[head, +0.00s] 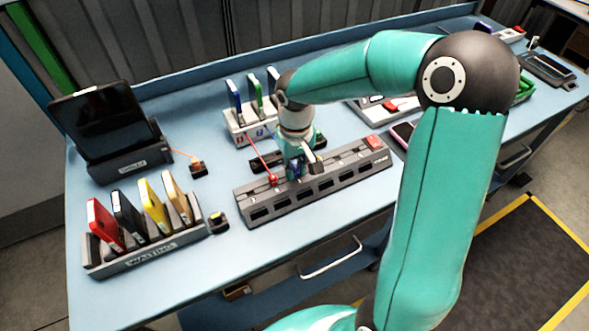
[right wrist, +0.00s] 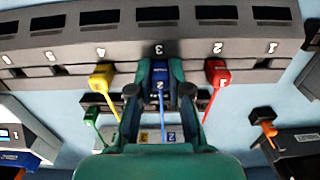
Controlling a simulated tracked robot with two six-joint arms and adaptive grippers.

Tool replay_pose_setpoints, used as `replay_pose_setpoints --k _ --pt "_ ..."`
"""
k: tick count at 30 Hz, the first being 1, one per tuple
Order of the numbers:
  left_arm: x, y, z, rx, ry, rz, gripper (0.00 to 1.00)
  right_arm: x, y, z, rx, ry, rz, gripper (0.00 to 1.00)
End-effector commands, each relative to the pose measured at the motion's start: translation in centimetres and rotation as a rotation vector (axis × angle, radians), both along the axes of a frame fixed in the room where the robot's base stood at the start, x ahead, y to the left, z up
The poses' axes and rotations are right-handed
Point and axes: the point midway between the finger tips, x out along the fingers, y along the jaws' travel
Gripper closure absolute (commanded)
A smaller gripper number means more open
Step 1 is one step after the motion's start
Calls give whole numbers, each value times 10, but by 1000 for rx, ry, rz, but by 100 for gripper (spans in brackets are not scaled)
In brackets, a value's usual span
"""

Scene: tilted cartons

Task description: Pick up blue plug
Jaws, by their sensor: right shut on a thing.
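The blue plug (right wrist: 160,77), marked 2, is between the two fingers of my right gripper (right wrist: 159,92) in the right wrist view. The fingers are shut on its sides. In the head view the right gripper (head: 297,168) is low over the grey numbered strip (head: 335,186), and the blue plug (head: 294,168) shows partly behind the fingers. In the right wrist view the plug lies at the strip's edge by the number 3; I cannot tell whether it touches the strip. My left gripper is not in view.
A red plug (right wrist: 217,72) and a yellow plug (right wrist: 102,77) stand close on either side of the blue one, with cables. A rack of upright coloured devices (head: 150,251) is at the front left. A tablet stand (head: 129,165) is behind it.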

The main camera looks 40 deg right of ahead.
Motion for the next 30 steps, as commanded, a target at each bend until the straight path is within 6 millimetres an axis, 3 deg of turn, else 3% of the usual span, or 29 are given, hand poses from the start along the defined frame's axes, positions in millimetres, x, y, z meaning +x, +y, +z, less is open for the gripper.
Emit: replay_pose_setpoints --k 5,11,17,24,30 --pt "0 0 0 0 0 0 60 1 0 6 -1 -3 -1 100" --pt "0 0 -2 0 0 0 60 1 -1 27 -2 -7 -1 100" --pt "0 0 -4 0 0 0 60 2 -1 71 -2 -9 -1 100" --pt "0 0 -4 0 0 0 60 1 0 139 -1 -8 -1 100" --pt "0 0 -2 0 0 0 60 0 0 179 -1 -4 -1 100"
